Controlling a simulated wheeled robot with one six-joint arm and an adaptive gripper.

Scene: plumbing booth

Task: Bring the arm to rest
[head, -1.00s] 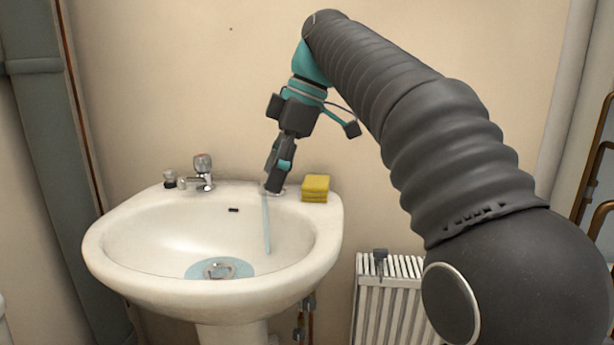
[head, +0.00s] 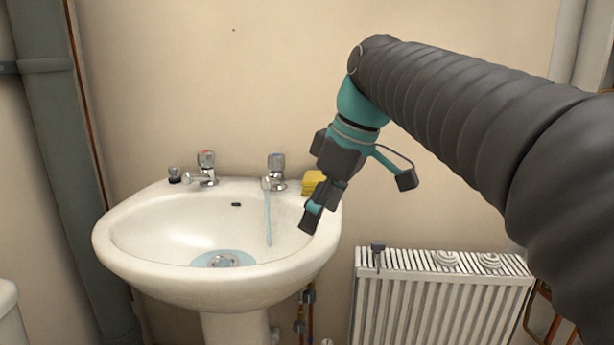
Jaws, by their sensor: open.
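My gripper (head: 309,222) hangs from my arm, pointing down, over the right rim of the white sink (head: 120,263) as seen in the head view. It is open and holds nothing that I can see. The right tap (head: 275,172) has a thin stream of water (head: 268,222) running into the basin. The left tap (head: 205,170) shows no stream. My gripper is apart from both taps. A yellow sponge (head: 312,182) sits on the back right of the sink, partly hidden by my gripper's body.
A white radiator (head: 440,298) with a dark valve (head: 377,252) stands right of the sink. Thin pipes (head: 304,312) run below the basin. A thick grey pipe (head: 62,150) climbs the wall at left. The wall area above the sink is clear.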

